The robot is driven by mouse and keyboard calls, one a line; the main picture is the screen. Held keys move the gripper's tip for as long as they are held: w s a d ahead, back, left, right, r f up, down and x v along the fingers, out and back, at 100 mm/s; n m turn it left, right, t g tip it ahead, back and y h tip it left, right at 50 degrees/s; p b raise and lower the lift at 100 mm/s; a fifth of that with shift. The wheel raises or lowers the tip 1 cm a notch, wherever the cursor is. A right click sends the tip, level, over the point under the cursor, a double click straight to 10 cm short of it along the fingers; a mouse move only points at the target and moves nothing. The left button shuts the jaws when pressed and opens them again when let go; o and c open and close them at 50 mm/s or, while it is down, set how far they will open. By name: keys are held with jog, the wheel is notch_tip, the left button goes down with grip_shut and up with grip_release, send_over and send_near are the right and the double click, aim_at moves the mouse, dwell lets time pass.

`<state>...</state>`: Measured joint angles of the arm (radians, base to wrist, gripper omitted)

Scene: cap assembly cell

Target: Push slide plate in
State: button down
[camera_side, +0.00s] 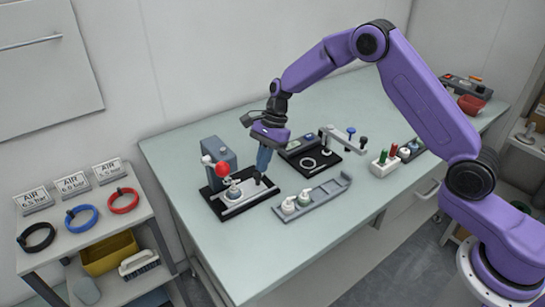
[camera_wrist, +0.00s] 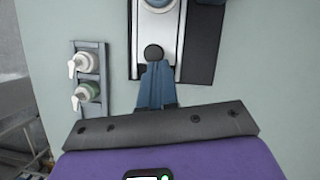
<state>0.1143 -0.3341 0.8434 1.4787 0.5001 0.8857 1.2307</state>
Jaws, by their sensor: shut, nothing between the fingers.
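The slide plate (camera_wrist: 146,36) is a light metal strip on the black base of a press fixture (camera_side: 217,205). It also shows in the side view (camera_side: 243,196). A round black knob (camera_wrist: 153,52) stands at its near end. My gripper (camera_wrist: 156,66) is shut and empty, with its blue fingertips right at the near side of the knob. I cannot tell whether they touch. In the side view my gripper (camera_side: 261,171) points down at the knob end. A white round part sits on the plate below the red ball of the fixture, partly hidden.
A grey tray (camera_side: 325,194) with two pump-topped pieces (camera_side: 289,206) lies in front of the fixture. A black fixture with a ring (camera_side: 308,163) stands behind, and a rack of coloured bottles (camera_side: 382,161) is to the right. The table's front left is clear.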

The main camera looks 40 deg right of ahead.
jog(key=shift+a, duration=0.75)
jog(key=d, duration=0.2)
jog(key=w+d, duration=0.1)
jog(key=d, duration=0.1)
jog(key=shift+d+r, duration=0.2)
jog(key=shift+d, duration=0.05)
jog(key=s+v, duration=0.1)
jog(key=v, duration=0.7)
jog(key=s+a+r+n+h, duration=0.1)
jog(key=s+a+r+n, duration=0.35)
jog(key=s+n, duration=0.35)
jog(key=s+d+n+h, duration=0.1)
jog(key=s+d+n, duration=0.2)
jog(key=s+n, duration=0.3)
jog(key=s+d+n+h, duration=0.1)
jog(key=s+n, duration=0.6)
jog(key=s, duration=0.8)
jog(key=s+d+n+t, duration=0.1)
jog(key=s+d+n, duration=0.3)
jog(key=s+n, duration=0.3)
jog(key=s, duration=0.4)
jog(key=shift+d+h, duration=0.35)
jog(key=shift+h, duration=0.05)
